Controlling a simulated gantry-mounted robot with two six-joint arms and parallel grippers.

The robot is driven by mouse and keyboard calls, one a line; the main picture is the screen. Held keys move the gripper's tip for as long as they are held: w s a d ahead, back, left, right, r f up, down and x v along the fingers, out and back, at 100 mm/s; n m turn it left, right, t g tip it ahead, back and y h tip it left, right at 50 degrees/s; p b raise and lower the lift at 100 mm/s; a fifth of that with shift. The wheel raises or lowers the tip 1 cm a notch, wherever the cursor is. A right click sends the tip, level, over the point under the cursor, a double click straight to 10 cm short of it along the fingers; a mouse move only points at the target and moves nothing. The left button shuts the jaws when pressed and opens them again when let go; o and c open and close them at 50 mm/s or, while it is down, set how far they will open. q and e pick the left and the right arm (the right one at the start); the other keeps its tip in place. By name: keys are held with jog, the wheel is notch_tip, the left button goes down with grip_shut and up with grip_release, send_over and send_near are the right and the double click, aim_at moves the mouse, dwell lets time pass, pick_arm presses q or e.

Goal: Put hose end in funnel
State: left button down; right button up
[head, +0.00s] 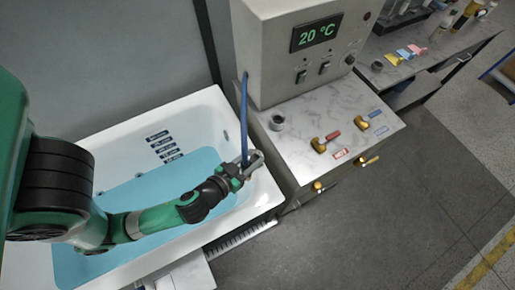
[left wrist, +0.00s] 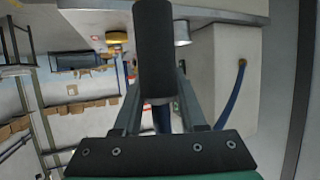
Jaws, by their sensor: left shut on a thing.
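The blue hose (head: 244,112) hangs from the side of the grey control box down to my left gripper (head: 250,163). The gripper is shut on the hose above the near right rim of the tub. In the left wrist view, the hose (left wrist: 235,90) hangs from a brass fitting, and a bit of blue shows between the fingers; dark finger parts cover the hose end. A small grey metal cup, seemingly the funnel (head: 278,121), stands on the marble counter, up and right of the gripper and apart from it. It also shows in the wrist view (left wrist: 182,33). My right gripper is out of view.
The white bathtub (head: 207,104) holds blue water (head: 130,197). The control box (head: 285,65) reads 20 °C and stands at the counter's back.

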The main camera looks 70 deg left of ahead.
pick_arm(q)
jog(key=w+a+f, duration=0.2)
jog(key=a+f, duration=0.1)
jog(key=w+a+f, duration=0.2)
jog(key=a+f, duration=0.1)
jog(key=f, duration=0.1)
jog(key=w+a+f+b, duration=0.1)
jog(key=w+a+f, duration=0.1)
jog(key=a+f, duration=0.1)
jog(key=shift+a+f, duration=0.15)
jog(key=shift+f, duration=0.6)
jog(key=shift+r, duration=0.1)
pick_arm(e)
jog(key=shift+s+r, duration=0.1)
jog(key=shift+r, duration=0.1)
pick_arm(q)
jog(key=shift+f, duration=0.2)
jog(key=shift+c, duration=2.3)
grip_release()
jog(key=shift+r, duration=0.1)
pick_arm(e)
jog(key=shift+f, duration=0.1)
pick_arm(q)
jog(key=shift+s, duration=0.1)
